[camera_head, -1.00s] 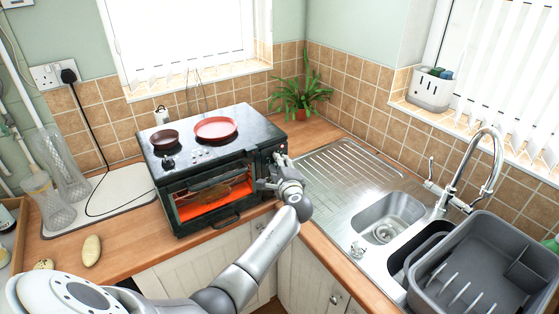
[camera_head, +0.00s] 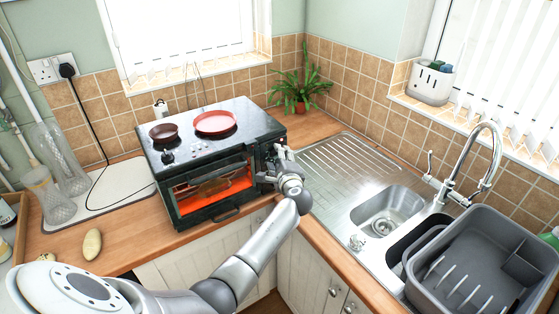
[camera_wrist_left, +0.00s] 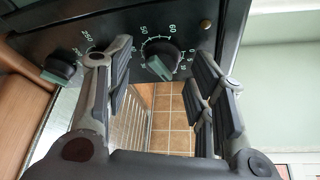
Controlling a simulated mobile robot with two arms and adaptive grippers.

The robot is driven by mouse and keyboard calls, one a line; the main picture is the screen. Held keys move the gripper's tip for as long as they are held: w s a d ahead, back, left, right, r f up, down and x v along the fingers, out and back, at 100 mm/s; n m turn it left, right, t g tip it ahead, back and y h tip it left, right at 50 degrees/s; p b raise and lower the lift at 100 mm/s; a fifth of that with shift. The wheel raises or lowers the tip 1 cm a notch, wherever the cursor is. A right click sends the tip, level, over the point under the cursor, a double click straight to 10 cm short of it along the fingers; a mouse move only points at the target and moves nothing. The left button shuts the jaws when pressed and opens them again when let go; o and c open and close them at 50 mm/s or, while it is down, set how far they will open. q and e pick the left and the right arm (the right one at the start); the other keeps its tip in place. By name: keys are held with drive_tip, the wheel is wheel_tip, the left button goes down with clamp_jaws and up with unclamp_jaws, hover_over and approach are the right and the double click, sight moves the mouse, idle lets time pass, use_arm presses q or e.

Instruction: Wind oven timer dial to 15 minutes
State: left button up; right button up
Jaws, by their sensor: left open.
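The timer dial (camera_wrist_left: 159,61) is a dark round knob with a grey-green grip and white minute numbers around it, on the oven's black front panel. It shows in the left wrist view; I cannot make out its exact setting. The small oven (camera_head: 212,158) stands on the wooden counter in the head view, its window glowing orange. My left gripper (camera_head: 277,165) is at the oven's right front. In the left wrist view its open fingers (camera_wrist_left: 163,58) appear on either side of the timer dial; contact is not clear. My right gripper is not in view.
A second dial with larger numbers (camera_wrist_left: 60,68) sits left of the timer. A red pan (camera_head: 216,121) and a small dark pan (camera_head: 164,132) are on the oven top. A metal sink (camera_head: 385,215) and a grey dish rack (camera_head: 475,265) lie to the right.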

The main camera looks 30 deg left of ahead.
use_arm(q)
drive_tip(key=shift+d, duration=0.1)
drive_tip(key=v, duration=1.2)
drive_tip(key=shift+f, duration=0.1)
